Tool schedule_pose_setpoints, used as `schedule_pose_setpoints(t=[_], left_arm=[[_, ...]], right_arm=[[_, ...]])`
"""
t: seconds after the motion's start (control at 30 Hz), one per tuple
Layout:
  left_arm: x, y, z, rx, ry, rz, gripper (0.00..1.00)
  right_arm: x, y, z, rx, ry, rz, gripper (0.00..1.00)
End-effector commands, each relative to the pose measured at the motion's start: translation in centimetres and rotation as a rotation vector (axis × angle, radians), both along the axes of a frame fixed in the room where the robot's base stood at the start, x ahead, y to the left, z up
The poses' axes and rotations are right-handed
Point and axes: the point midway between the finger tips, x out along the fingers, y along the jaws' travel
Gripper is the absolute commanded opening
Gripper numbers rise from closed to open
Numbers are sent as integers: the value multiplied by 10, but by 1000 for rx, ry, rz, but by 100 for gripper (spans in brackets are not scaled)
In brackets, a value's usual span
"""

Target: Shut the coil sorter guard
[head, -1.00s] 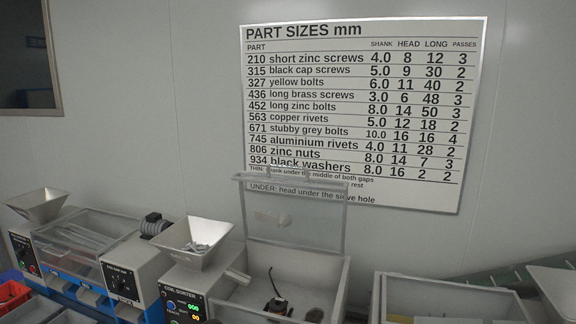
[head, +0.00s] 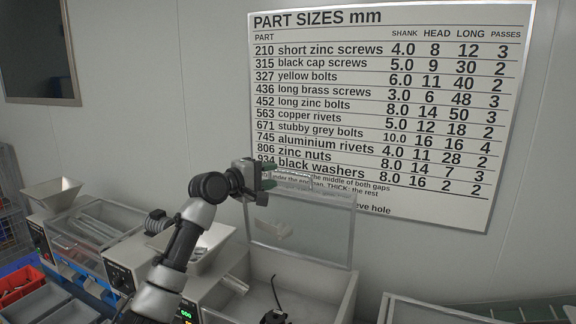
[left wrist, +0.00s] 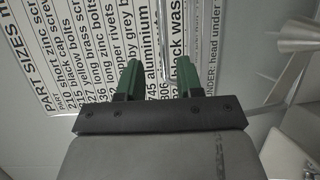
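The coil sorter guard (head: 300,228) is a clear panel in a grey frame. It stands raised, upright at the back of the coil sorter's open box (head: 343,302). A pale handle (head: 292,180) is at its top edge. My left gripper (head: 270,182) is at the top left of the guard, beside the handle. In the left wrist view its green fingers (left wrist: 160,78) are apart, with a thin metal bar (left wrist: 166,35) showing in line with the gap between them. I cannot tell if they touch it. My right gripper is not in view.
A hopper (head: 207,245) stands left of the box, partly behind my left arm. Another hopper (head: 52,195) and sorter are further left. A part-size chart (head: 400,100) hangs on the wall behind the guard.

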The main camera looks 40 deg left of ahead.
Motion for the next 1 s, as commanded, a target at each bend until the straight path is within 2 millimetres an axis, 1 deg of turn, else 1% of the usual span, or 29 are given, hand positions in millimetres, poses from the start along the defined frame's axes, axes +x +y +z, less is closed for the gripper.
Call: schedule_pose_setpoints(t=[0.03,0.13,0.23,0.3,0.4,0.47,0.57,0.7,0.73,0.83,0.93,0.97,1.0], left_arm=[[11,-2,5,-4,0,-2,36],[29,-3,3,-5,0,-2,36],[44,-5,0,-3,2,-2,36],[51,-5,-1,-3,0,-1,36],[57,-6,-3,1,2,-1,36],[59,-6,-4,1,2,-1,36],[60,-6,-5,2,1,-1,36],[60,-6,-5,2,2,-1,36],[60,-6,-5,2,2,-1,34],[60,-6,-5,2,2,-1,19],[60,-6,-5,2,2,-1,4],[60,-6,-5,2,2,-1,0],[60,-6,-5,2,2,-1,0]], right_arm=[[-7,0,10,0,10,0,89],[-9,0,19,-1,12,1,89],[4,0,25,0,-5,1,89],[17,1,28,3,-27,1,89],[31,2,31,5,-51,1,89],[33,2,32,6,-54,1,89],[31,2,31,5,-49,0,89],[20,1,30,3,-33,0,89],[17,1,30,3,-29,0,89],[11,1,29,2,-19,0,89],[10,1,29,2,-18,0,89],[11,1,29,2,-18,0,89],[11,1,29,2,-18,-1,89]])
